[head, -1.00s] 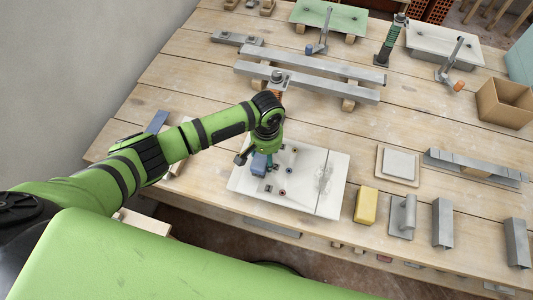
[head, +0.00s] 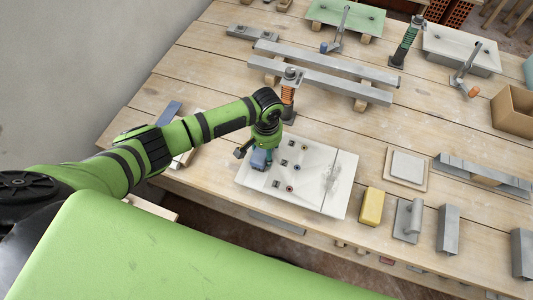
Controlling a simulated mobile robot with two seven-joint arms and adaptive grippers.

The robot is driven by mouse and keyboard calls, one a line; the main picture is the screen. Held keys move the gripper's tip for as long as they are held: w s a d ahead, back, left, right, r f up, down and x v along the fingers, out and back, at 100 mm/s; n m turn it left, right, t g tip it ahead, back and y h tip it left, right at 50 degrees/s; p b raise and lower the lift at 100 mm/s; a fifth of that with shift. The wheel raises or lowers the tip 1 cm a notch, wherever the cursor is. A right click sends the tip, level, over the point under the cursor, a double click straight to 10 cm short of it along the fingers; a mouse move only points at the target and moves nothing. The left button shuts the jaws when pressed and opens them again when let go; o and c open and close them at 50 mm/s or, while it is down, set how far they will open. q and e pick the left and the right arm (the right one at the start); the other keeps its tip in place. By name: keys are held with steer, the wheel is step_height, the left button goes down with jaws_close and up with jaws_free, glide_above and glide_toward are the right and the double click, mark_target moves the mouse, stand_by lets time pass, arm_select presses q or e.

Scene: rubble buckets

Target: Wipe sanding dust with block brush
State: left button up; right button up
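A white panel (head: 313,196) with small dark fittings and holes lies near the table's front edge. A grey, dusty-looking patch (head: 331,177) is on its right part, by a seam. My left gripper (head: 258,158) points down over the panel's left end. A small blue block (head: 259,161) shows at its fingers; I cannot tell whether this is the brush or part of the gripper, or whether it touches the panel. The fingertips are largely hidden. My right gripper is not in view.
Right of the panel are a yellow block (head: 371,206), a grey plate with a handle (head: 408,220) and metal channels (head: 448,229). A square tile (head: 407,167) lies behind them. Long metal bars (head: 325,77) on wood blocks stand behind the panel.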

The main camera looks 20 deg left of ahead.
arm_select(q)
steer(key=shift+s+a+f, duration=0.1)
steer(key=shift+a+f, duration=0.1)
steer(key=shift+a, duration=0.7)
steer(key=shift+r, duration=0.1)
steer(key=shift+a+r, duration=0.1)
steer(key=shift+r, duration=0.5)
steer(key=shift+d+r+b, duration=0.1)
steer(key=shift+d+b, duration=0.7)
steer(key=shift+d, duration=1.65)
